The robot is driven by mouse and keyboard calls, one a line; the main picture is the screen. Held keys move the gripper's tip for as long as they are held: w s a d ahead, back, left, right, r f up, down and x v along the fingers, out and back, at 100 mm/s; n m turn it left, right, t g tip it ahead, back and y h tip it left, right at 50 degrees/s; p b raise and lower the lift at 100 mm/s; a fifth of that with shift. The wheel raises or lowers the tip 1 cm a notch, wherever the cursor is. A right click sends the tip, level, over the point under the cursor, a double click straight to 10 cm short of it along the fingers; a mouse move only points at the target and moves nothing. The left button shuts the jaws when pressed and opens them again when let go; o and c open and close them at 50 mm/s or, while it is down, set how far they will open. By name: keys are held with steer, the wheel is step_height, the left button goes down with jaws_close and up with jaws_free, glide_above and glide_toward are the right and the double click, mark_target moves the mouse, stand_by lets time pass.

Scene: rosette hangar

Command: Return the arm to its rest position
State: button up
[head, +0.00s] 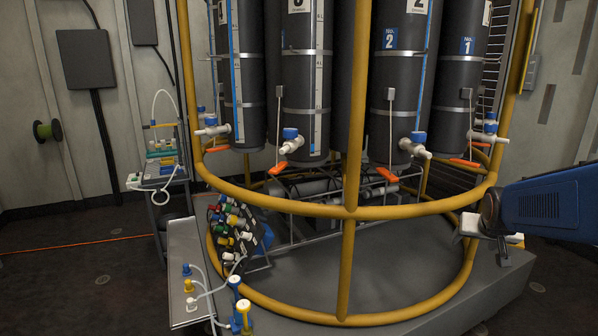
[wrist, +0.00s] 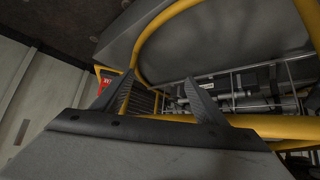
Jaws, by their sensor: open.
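My arm (head: 548,206), with a blue casing, reaches in from the right edge of the head view. Its grey wrist end is beside the right side of the yellow ring frame (head: 300,206). In the head view the fingers cannot be made out clearly. In the wrist view my gripper (wrist: 158,79) shows two dark ribbed fingers spread apart with nothing between them. Beyond them are yellow rails and grey pipework. I cannot tell whether the wrist touches the frame.
A tray (head: 185,262) with coloured connectors and hoses is at the front left. A small cart (head: 160,185) stands behind it. Floor at left is mostly clear.

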steer(key=s+a+f+n+g+y, duration=0.1)
steer(key=s+a+n+y, duration=0.1)
steer(key=s+a, duration=0.8)
steer(key=s+a+f+n+g+y, duration=0.1)
steer(key=s+a+f+n+g, duration=0.1)
steer(key=s+a, duration=0.9)
steer(key=s, duration=0.4)
steer(key=shift+s+f+n+y, duration=0.2)
steer(key=shift+s+n+y, duration=0.15)
steer(key=shift+n+y, duration=0.05)
